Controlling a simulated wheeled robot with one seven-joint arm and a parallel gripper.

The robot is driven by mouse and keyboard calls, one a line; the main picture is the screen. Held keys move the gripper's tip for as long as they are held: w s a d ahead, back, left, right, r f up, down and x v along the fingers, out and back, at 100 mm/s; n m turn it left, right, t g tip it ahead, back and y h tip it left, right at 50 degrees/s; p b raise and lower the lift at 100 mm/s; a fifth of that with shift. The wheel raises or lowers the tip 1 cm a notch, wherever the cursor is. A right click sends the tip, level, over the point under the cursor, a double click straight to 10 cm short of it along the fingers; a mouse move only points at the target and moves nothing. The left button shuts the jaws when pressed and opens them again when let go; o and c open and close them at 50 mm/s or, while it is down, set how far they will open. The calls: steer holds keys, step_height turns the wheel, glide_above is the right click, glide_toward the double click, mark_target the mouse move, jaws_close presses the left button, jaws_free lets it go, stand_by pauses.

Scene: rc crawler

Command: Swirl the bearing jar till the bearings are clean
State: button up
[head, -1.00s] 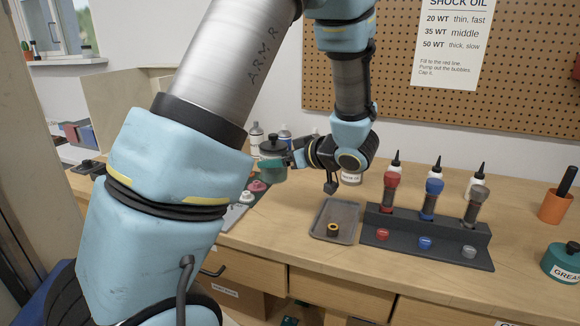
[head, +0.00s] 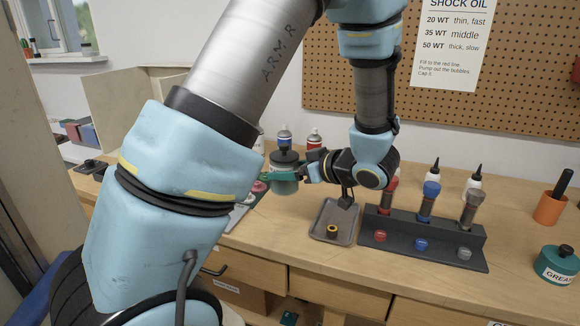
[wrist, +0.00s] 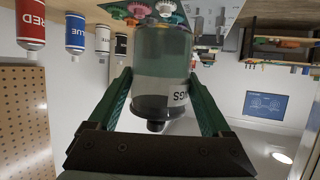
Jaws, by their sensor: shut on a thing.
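The bearing jar (head: 285,187) is a translucent grey-green jar with a dark knobbed lid (head: 286,157). It is held above the left part of the bench and looks about upright in the head view. My gripper (head: 290,178) is shut on the jar's sides. In the wrist view, which appears upside down, the green fingers of my gripper (wrist: 160,85) flank the jar (wrist: 165,60). Part of its label shows there, ending in "NGS". The contents look murky grey, and I cannot make out separate bearings.
A dark rack (head: 430,243) holds red, blue and grey shocks. Bottles and spray cans (head: 314,139) stand behind. A grease tub (head: 557,265) sits at far right.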

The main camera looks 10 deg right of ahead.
mark_target(273, 168)
steer(key=shift+w+a+p, duration=0.3)
steer(key=shift+a+p, duration=0.1)
steer(key=shift+a, duration=0.2)
steer(key=shift+w+a+p, duration=0.3)
steer(key=shift+a+p, duration=0.05)
steer(key=shift+a, duration=0.25)
steer(key=shift+w+a+p, duration=0.3)
steer(key=shift+a+p, duration=0.1)
steer(key=shift+a, duration=0.2)
stand_by(0.4)
